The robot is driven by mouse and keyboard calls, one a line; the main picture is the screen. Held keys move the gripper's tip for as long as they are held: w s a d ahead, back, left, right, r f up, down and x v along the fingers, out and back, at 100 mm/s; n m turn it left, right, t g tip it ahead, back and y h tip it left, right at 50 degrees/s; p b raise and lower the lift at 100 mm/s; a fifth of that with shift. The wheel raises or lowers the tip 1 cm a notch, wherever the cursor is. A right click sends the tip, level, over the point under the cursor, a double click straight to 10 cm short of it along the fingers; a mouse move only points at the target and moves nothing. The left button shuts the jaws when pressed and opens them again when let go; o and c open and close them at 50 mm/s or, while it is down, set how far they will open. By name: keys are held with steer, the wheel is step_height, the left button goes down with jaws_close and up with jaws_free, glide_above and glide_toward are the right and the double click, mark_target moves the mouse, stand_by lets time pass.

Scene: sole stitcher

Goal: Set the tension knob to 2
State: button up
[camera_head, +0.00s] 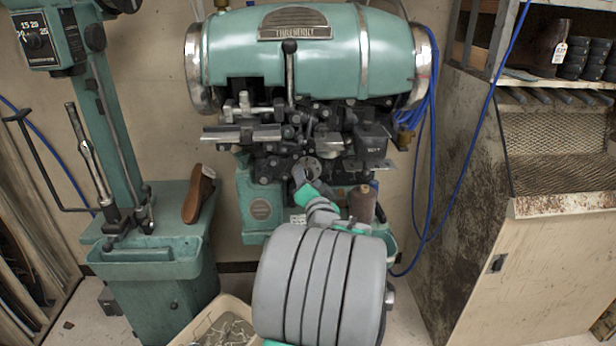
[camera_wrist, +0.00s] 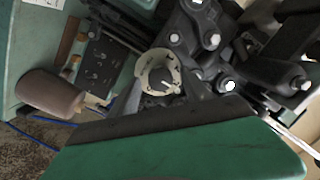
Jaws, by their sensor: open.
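The tension knob (camera_wrist: 159,77) shows in the wrist view as a small grey knob on a round cream dial, just left of centre. A pale pointer mark on it points to the lower right of the picture; the dial's numbers are too small to read. The dial also shows in the head view (camera_head: 307,167) as a small round plate low on the green stitching machine (camera_head: 310,62). My gripper (camera_head: 306,187) is open, just below and close to the dial. Its green, dark-edged finger fills the bottom of the wrist view. I cannot tell whether a finger touches the knob.
Dark levers and bolts (camera_wrist: 205,40) crowd the knob's right side in the wrist view.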

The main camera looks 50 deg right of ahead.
steer(key=shift+w+d, duration=0.3)
steer(key=shift+w, duration=0.05)
steer(key=shift+c, duration=0.2)
jaws_close()
